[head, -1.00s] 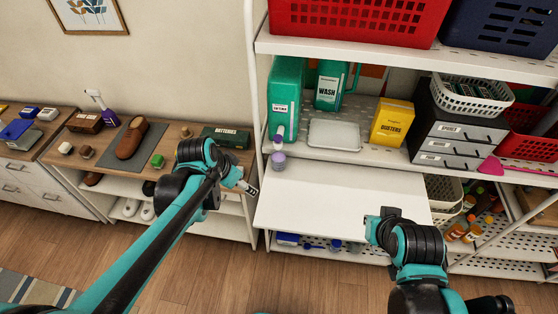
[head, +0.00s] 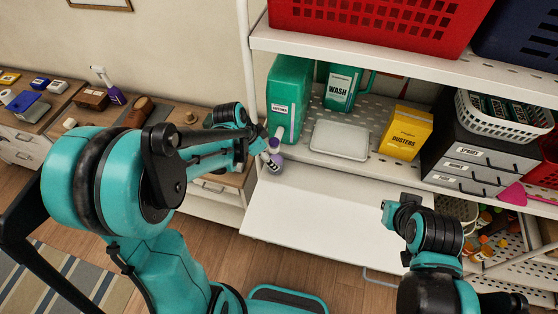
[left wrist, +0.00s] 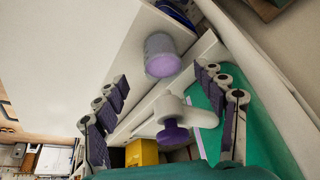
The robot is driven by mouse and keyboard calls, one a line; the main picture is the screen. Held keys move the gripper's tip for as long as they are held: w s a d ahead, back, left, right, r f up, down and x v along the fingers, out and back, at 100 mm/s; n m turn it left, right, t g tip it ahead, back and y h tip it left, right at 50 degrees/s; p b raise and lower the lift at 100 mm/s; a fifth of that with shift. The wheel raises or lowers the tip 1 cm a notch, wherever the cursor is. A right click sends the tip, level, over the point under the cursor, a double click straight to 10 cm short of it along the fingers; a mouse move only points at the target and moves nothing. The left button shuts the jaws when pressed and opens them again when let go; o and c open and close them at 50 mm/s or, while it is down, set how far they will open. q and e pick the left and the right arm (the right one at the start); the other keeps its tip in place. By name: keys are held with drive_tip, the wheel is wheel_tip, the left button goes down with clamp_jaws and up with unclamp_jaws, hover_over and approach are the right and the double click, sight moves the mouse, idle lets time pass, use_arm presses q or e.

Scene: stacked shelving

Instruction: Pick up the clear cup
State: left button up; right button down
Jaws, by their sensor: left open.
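The clear cup (head: 275,166) looks translucent with a purple tint and stands at the left edge of the white shelf board. In the left wrist view the clear cup (left wrist: 161,58) shows just beyond the fingertips. My left gripper (head: 262,152) is open beside it; in the left wrist view its fingers (left wrist: 160,78) are spread, with nothing held.
A green jug (head: 288,95), a WASH container (head: 342,88), a pale tray (head: 340,139) and a yellow dusters box (head: 405,132) stand behind. A drawer unit (head: 465,165) is at right. The white pull-out board (head: 330,215) is mostly clear. A shelf post (head: 246,60) rises at left.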

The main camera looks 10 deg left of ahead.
use_arm(q)
drive_tip(key=x, duration=0.6)
drive_tip(key=shift+w+a+f, duration=0.1)
drive_tip(key=shift+a, duration=0.05)
drive_tip(key=c, duration=1.3)
